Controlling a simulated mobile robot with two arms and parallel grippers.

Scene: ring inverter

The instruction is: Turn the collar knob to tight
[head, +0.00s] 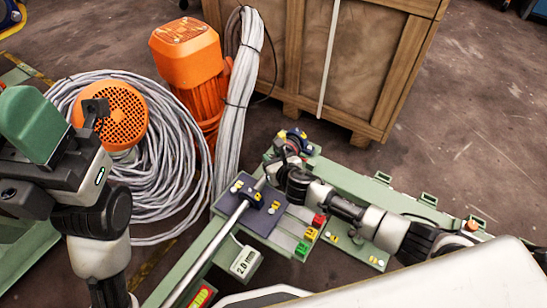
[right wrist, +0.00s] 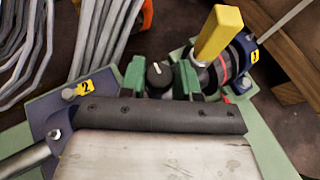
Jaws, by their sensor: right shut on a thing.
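The collar knob (right wrist: 158,72) is a black round knob with a white pointer mark, seen in the right wrist view. The green fingers of my right gripper (right wrist: 160,78) stand on either side of it and are shut on it. In the head view my right gripper (head: 284,168) is at the far end of the steel rod, and it hides the knob. No tight or loose marking is readable. My left gripper (head: 68,120) is raised at the left of the head view, away from the fixture; its jaw opening is unclear.
A yellow handle (right wrist: 220,32) rises close to the right finger, beside a dark ring part. A steel rod (head: 222,240) runs to a blue block (head: 240,212). Red, yellow and green blocks (head: 311,233) sit nearby. A wooden crate (head: 350,60), orange motor (head: 190,65) and cable coils stand behind.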

